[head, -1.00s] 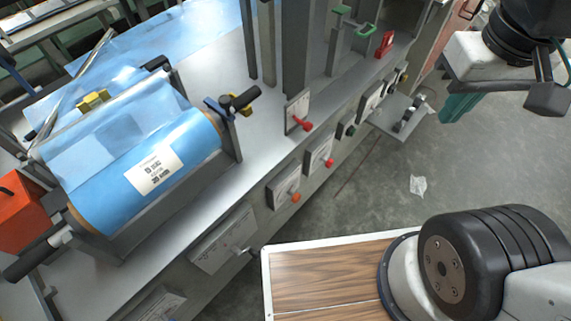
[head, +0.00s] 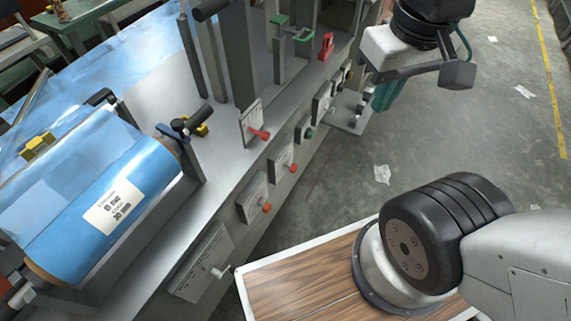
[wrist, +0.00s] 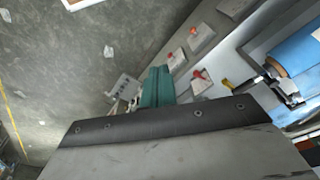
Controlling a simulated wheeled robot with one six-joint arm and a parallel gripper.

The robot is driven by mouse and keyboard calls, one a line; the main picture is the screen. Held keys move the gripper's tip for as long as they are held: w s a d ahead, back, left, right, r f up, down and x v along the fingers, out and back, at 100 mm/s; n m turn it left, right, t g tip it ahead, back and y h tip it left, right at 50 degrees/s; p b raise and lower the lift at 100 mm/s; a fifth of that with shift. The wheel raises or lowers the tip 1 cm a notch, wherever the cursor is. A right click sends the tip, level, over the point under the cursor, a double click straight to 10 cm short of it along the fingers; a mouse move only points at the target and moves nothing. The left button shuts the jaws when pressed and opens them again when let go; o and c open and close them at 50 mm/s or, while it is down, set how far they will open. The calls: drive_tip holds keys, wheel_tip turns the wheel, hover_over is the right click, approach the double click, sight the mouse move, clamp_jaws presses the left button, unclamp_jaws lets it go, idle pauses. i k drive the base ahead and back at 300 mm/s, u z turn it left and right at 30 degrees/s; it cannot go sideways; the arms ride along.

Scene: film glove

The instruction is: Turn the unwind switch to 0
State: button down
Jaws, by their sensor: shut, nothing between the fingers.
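Several lever switches sit on plates along the machine's front side. In the head view they are a red lever (head: 262,134) on an upright plate, a second red lever (head: 292,167), an orange lever (head: 266,207) and a white lever (head: 222,272). Their lettering is too small to read, so I cannot tell which is the unwind switch. My gripper (head: 384,97) has teal fingers, shut and empty, in the air beyond the row's far end. The fingers also show in the wrist view (wrist: 157,87), with red levers (wrist: 198,113) beyond them.
A blue film roll (head: 115,205) lies on the machine at left. A small shelf (head: 351,112) juts out near my gripper. Grey posts (head: 243,65) stand on the machine top. The concrete floor (head: 450,130) at right is mostly clear.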

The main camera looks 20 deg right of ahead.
sight(294, 168)
drive_tip(key=k, duration=1.25)
drive_tip(key=u, duration=0.75)
drive_tip(key=i, duration=1.4)
drive_tip(key=z, duration=0.7)
